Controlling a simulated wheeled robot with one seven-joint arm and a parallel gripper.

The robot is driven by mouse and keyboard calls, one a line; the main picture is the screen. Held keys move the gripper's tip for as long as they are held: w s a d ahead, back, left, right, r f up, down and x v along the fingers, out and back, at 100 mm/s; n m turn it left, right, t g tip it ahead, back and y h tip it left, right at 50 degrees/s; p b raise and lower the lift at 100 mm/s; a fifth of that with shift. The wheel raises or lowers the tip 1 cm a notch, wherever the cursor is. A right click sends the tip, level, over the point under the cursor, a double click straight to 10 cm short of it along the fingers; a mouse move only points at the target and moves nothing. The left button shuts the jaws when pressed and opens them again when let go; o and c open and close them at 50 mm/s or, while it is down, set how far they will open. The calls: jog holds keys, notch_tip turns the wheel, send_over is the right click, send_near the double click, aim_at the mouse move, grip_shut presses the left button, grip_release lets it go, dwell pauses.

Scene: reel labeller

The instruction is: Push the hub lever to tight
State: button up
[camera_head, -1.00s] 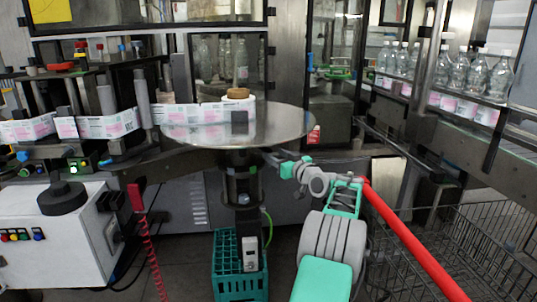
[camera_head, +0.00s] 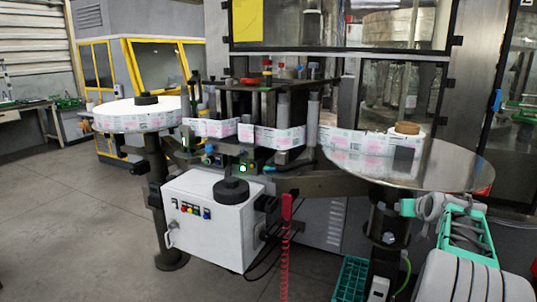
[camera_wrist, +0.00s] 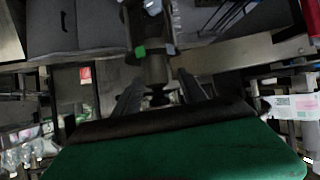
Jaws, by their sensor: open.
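I cannot pick out the hub lever in either view. A white label reel (camera_head: 118,119) with a black hub knob (camera_head: 147,99) stands on a post at the left. A steel disc (camera_head: 450,172) at the right carries a small white roll with a brown core (camera_head: 407,128). My gripper (camera_head: 407,208) is at the right, by the disc's near edge and its dark post (camera_head: 385,232). In the wrist view my gripper (camera_wrist: 160,95) is open, its dark fingers apart. A dark post-like part (camera_wrist: 154,68) shows beyond them; contact cannot be told.
A white control box (camera_head: 212,222) with coloured buttons and a black knob stands in front of the labeller. A red coiled cable (camera_head: 285,245) hangs beside it. A green crate (camera_head: 350,280) is below the disc. Grey floor (camera_head: 90,215) is open at the left.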

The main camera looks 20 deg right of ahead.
jog(key=s+a+n+g+y+p, duration=0.1)
jog(key=s+a+g+y+p, duration=0.1)
jog(key=a, duration=1.3)
jog(key=s+a+n+g+y+p, duration=0.1)
jog(key=s+a+n+y+p, duration=0.1)
jog(key=a, duration=1.3)
jog(key=s+a+f+n+g+p, duration=0.1)
jog(key=s+a+f+g, duration=0.1)
jog(key=s+a, duration=0.6)
jog(key=s+a+f+n+g+y+p, duration=0.1)
jog(key=s+a+f+g, duration=0.1)
jog(key=s+a, duration=0.6)
jog(key=s+f, duration=0.1)
jog(key=s, duration=0.1)
jog(key=shift+s+f+y+p, duration=0.3)
jog(key=shift+f, duration=0.1)
